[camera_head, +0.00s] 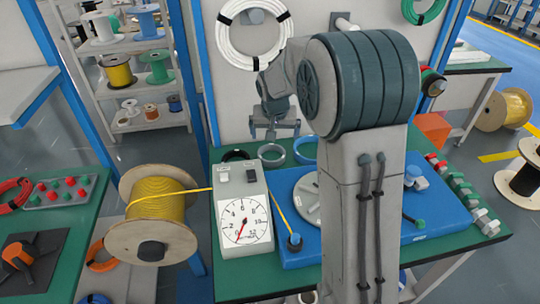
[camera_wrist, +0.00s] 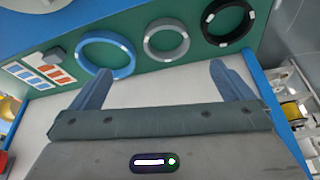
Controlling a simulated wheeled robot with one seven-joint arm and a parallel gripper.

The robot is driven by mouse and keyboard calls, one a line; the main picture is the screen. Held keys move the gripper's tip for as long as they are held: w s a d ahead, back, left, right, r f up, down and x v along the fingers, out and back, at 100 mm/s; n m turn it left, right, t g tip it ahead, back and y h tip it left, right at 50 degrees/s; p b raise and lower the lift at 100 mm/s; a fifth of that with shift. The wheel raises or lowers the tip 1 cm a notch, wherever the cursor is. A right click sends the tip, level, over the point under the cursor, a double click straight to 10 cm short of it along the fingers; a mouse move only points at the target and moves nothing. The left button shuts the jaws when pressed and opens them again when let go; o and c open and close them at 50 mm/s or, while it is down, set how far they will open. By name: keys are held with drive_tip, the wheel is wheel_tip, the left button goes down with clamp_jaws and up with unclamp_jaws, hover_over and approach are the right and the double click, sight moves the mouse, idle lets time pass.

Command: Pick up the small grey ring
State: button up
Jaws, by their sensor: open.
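The small grey ring (camera_wrist: 148,46) lies flat on the green bench top, between a blue ring (camera_wrist: 110,75) and a black ring (camera_wrist: 229,42). In the head view the grey ring (camera_head: 271,165) sits behind the blue machine base, below my gripper (camera_head: 273,136). My gripper is open and empty. In the wrist view my gripper's fingertips (camera_wrist: 160,68) are wide apart, and the grey ring shows beyond them, roughly midway between. The gripper is apart from the ring.
A dial gauge box (camera_head: 243,215) stands left of the blue machine base (camera_head: 300,252). A yellow cable spool (camera_head: 160,210) feeds a line to it. A white cable coil (camera_head: 228,45) hangs on the wall behind. A label card (camera_wrist: 40,75) lies left of the blue ring.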

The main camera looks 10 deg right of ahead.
drive_tip(key=w+f, duration=0.3)
drive_tip(key=w, duration=0.1)
approach(272, 157)
drive_tip(key=shift+w+a+f, duration=0.15)
drive_tip(key=shift+f, duration=0.2)
drive_tip(key=shift+p+x, duration=0.55)
drive_tip(key=shift+x, duration=2.25)
drive_tip(key=c, duration=0.7)
